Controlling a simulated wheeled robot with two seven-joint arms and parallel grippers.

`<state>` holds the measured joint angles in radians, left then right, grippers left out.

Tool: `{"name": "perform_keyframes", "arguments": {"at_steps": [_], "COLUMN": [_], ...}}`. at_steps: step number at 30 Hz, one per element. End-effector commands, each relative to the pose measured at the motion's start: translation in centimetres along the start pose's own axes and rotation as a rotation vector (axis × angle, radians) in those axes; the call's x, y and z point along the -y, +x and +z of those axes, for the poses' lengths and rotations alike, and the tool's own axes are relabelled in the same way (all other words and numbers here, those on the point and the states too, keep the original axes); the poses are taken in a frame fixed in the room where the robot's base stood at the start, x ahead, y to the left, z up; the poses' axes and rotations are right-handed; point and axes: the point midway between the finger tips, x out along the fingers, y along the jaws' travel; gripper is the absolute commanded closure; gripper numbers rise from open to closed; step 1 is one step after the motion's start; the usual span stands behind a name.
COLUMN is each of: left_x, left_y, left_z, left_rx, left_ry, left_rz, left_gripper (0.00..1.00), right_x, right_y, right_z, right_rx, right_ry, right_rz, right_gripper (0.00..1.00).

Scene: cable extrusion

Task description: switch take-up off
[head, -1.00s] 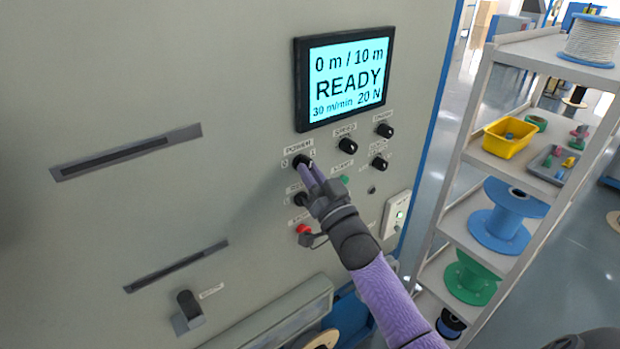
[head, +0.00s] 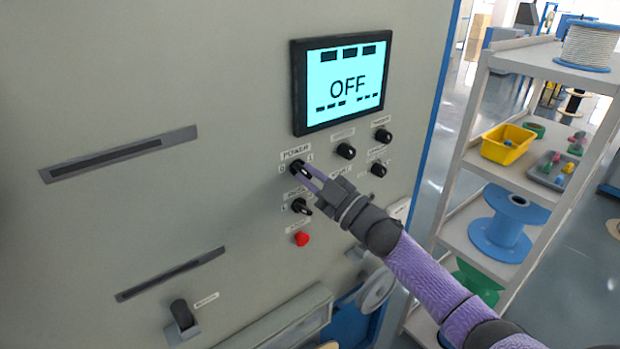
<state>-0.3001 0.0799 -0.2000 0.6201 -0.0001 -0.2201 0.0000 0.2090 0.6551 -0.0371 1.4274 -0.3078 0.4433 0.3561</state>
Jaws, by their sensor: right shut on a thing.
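The take-up's grey cabinet front (head: 200,85) fills the left and middle of the head view. Its screen (head: 345,82) reads OFF. The black POWER knob (head: 297,167) sits below the screen, between the marks 0 and 1. My right gripper (head: 304,172) is shut on the POWER knob, its fingers reaching in from the lower right and partly covering it. My left gripper is not in view.
More black knobs (head: 346,151) lie to the right of POWER. Below it are another black selector (head: 301,206) and a red button (head: 301,239). A shelf rack (head: 545,60) with spools and a yellow bin (head: 507,144) stands at the right.

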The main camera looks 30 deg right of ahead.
Motion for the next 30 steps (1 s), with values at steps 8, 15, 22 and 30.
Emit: {"name": "perform_keyframes", "arguments": {"at_steps": [8,15,22,30], "left_x": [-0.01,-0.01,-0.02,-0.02], "left_y": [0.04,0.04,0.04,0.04], "left_z": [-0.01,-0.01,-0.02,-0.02], "left_rx": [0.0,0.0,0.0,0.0], "left_ry": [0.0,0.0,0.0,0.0], "left_rz": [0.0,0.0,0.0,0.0], "left_gripper": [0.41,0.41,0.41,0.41], "right_x": [-0.02,-0.03,-0.02,-0.02], "right_y": [-0.03,-0.02,-0.02,-0.02], "right_z": [0.08,0.08,0.07,0.07], "right_rx": [0.002,0.003,0.003,0.002], "right_ry": [-0.111,-0.148,-0.154,-0.153], "right_rz": [-0.047,-0.063,-0.065,-0.065], "right_gripper": [1.0,1.0,1.0,0.65]}}
